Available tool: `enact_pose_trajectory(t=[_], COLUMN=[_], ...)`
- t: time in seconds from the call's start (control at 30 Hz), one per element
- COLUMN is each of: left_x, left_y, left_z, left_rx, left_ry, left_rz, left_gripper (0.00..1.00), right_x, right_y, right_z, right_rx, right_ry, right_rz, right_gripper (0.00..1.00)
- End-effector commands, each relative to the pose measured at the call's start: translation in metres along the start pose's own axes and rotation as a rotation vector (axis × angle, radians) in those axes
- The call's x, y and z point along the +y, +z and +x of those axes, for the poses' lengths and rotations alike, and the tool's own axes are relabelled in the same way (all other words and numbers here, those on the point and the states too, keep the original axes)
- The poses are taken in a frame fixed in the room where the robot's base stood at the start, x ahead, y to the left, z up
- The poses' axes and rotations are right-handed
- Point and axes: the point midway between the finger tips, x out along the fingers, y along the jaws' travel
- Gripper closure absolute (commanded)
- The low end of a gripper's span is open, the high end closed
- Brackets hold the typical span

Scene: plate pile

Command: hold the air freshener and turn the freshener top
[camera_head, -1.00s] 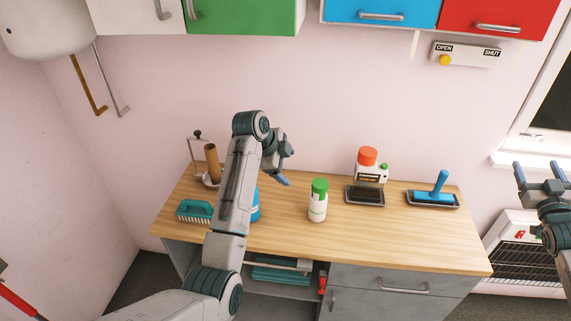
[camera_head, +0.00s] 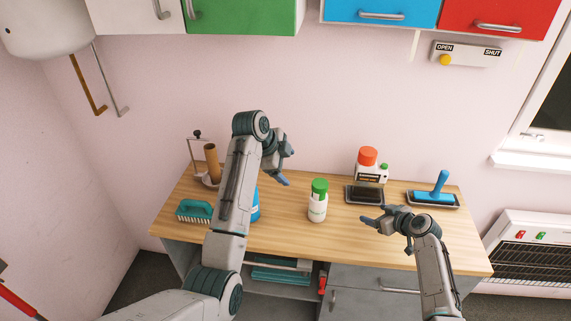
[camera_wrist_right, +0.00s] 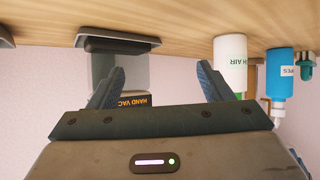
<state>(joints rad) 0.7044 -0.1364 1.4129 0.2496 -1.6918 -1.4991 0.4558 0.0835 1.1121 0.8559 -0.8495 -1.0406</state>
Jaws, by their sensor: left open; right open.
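The air freshener is a white bottle (camera_head: 317,212) with a green top (camera_head: 319,186), upright on the wooden worktop (camera_head: 290,236). In the right wrist view, which is upside down, its white body (camera_wrist_right: 230,68) stands beside a finger, with part of the green top below. My left gripper (camera_head: 285,167) is open and empty, above and left of the bottle in the head view. My right gripper (camera_head: 371,218) is open and empty, to the right of the bottle and apart from it; its fingers (camera_wrist_right: 160,70) show in the wrist view.
A blue bottle (camera_head: 255,208) is partly hidden behind my left arm. A green brush (camera_head: 194,210) and a roll holder (camera_head: 212,165) stand left. A hand vac (camera_head: 369,171) with orange-red top and a blue-handled tool (camera_head: 436,193) stand right. Worktop around the freshener is clear.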

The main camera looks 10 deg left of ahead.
Motion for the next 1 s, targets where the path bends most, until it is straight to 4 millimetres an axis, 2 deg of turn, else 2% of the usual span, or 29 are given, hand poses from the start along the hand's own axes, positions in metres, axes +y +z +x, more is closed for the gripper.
enact_pose_trajectory(t=[0.03,0.1,0.2,0.3,0.57,1.0], left_x=[0.0,0.0,0.0,0.0,0.0,0.0], left_y=[0.0,0.0,0.0,0.0,0.0,0.0], left_z=[0.0,0.0,0.0,0.0,0.0,0.0], left_rx=[0.0,0.0,0.0,0.0,0.0,0.0], left_ry=[0.0,0.0,0.0,0.0,0.0,0.0], left_rz=[0.0,0.0,0.0,0.0,0.0,0.0], left_gripper=[0.19,0.19,0.19,0.19,0.19,0.19], right_x=[-0.021,-0.045,-0.072,-0.09,-0.105,-0.121], right_y=[-0.007,-0.015,-0.025,-0.032,-0.038,-0.041], right_z=[0.011,0.021,0.031,0.036,0.049,0.107], right_rx=[0.009,0.023,0.043,0.06,0.073,0.071], right_ry=[-0.055,-0.124,-0.201,-0.252,-0.288,-0.286], right_rz=[-0.013,-0.04,-0.073,-0.096,-0.113,-0.11], right_gripper=[0.27,0.27,0.27,0.27,0.27,0.27])
